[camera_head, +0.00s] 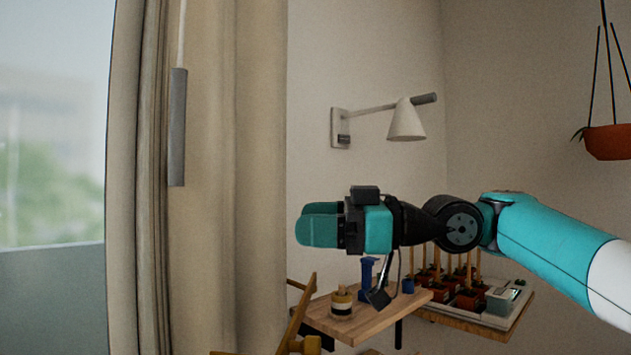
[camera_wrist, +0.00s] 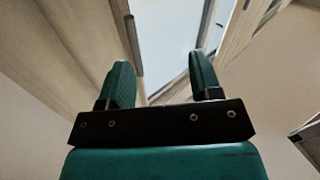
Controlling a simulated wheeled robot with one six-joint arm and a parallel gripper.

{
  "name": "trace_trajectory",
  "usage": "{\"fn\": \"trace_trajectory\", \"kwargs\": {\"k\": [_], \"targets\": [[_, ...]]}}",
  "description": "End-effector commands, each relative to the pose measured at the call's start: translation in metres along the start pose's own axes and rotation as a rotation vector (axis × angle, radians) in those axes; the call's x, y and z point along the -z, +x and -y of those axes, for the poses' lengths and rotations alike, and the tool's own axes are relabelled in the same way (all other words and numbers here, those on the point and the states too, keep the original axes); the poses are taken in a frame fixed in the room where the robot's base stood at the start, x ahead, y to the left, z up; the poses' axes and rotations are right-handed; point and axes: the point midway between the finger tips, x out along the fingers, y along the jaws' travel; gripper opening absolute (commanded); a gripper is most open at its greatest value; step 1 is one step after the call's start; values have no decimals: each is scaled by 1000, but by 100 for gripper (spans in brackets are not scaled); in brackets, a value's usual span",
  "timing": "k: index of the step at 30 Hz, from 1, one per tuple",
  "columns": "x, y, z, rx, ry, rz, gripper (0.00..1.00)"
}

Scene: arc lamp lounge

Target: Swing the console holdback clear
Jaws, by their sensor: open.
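I cannot pick out a console holdback for certain in either view. A beige curtain (camera_head: 258,170) hangs beside the window at left in the head view. A grey wand (camera_head: 177,127) hangs on a thin cord in front of it, and a grey rod (camera_wrist: 134,45) shows in the wrist view. My gripper (camera_head: 306,226) is level, pointing left towards the curtain, right of and below the wand. In the wrist view my gripper (camera_wrist: 160,68) has its two teal fingers wide apart, with nothing between them but the curtain and window beyond.
A white wall lamp (camera_head: 406,122) is above my gripper. Below it, a wooden shelf (camera_head: 412,302) holds a striped jar (camera_head: 341,303) and blue items. A planter tray (camera_head: 500,318) stands right of it. Yellow wooden bars (camera_head: 298,315) rise at lower left. A pot (camera_head: 608,142) hangs at right.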

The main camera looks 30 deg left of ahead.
Motion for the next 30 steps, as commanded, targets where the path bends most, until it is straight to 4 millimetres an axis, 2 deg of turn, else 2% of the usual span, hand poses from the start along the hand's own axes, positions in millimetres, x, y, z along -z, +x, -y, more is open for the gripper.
{"fn": "trace_trajectory", "kwargs": {"k": [1, 6, 16, 20, 24, 27, 30], "targets": [[12, 0, -2, 1, 0, 0, 59], [25, 0, -4, 1, 0, 0, 59], [25, 0, -4, 1, 2, 0, 59], [26, -2, -6, -14, 11, 10, 29], [29, -19, -17, -102, 75, 77, 0], [26, -44, -22, -215, 167, 169, 0], [14, -78, -15, -341, 286, 284, 0]]}}
